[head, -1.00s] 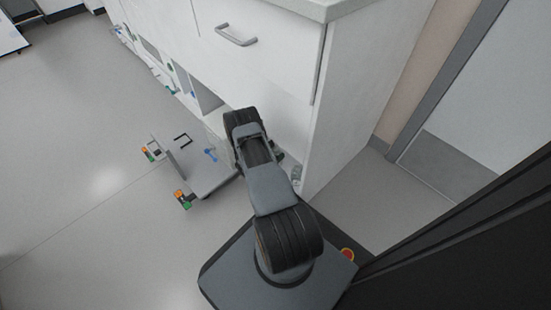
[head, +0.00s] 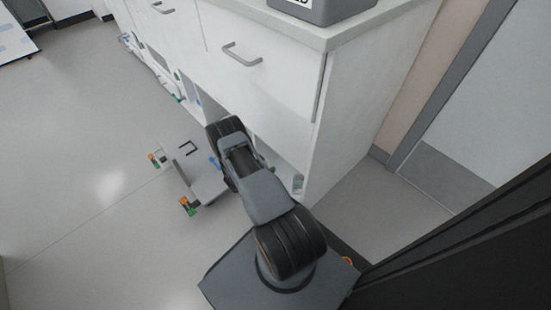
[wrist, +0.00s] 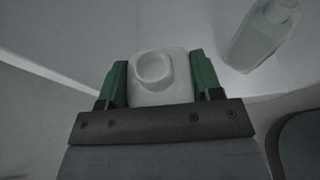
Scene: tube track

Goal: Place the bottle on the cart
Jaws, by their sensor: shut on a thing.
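In the wrist view, my gripper (wrist: 162,82) has green fingers shut on a white bottle (wrist: 160,90) with a round top, seen from above. A second bottle (wrist: 264,35), pale and translucent, stands to the right, apart from the gripper. The small grey cart (head: 180,170) is on the floor left of my arm, with colored corner pieces. My arm covers part of it. My gripper and the held bottle are hidden behind my arm in the head view.
A white cabinet (head: 270,85) with drawers and an open lower bay stands beyond my arm. A grey box (head: 320,8) sits on its counter. The floor (head: 80,170) to the left is clear. A door frame (head: 455,90) is at the right.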

